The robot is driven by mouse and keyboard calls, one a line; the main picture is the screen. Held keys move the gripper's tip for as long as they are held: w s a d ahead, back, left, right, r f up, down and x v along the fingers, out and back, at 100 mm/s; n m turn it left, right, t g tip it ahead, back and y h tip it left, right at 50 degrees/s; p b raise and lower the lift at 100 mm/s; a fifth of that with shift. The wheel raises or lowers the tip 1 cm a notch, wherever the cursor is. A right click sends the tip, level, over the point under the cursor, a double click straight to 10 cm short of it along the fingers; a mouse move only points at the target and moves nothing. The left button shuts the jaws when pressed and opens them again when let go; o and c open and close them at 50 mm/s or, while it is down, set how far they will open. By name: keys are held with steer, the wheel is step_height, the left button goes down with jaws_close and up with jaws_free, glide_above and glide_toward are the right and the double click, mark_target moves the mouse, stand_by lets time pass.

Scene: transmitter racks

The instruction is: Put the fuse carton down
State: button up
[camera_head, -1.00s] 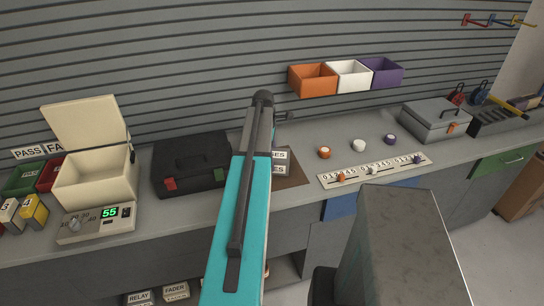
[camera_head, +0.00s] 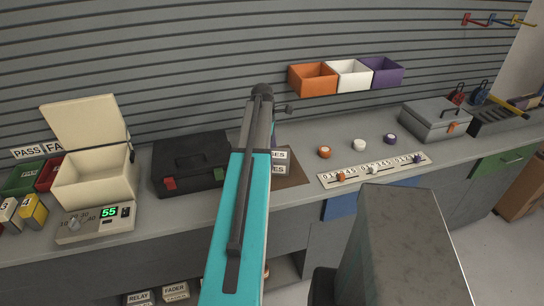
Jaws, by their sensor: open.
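The left part is hidden behind my arm. My gripper is hidden behind the arm, so its jaws and their distance from the carton do not show. Only a small dark piece of my wrist sticks out right of the arm's top end.
A black case (camera_head: 191,162) stands left of the arm, and a cream open-lidded box (camera_head: 95,180) further left. A numbered slider strip (camera_head: 375,170) and several round knobs lie right of the mat. Orange, white and purple bins (camera_head: 348,76) hang on the wall. A grey toolbox (camera_head: 435,120) stands right.

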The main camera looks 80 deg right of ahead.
step_height(320, 180, up, 10)
steer(key=w+b, duration=0.1)
steer(key=b, duration=0.1)
stand_by(0.5)
steer(key=shift+w, duration=0.1)
stand_by(0.6)
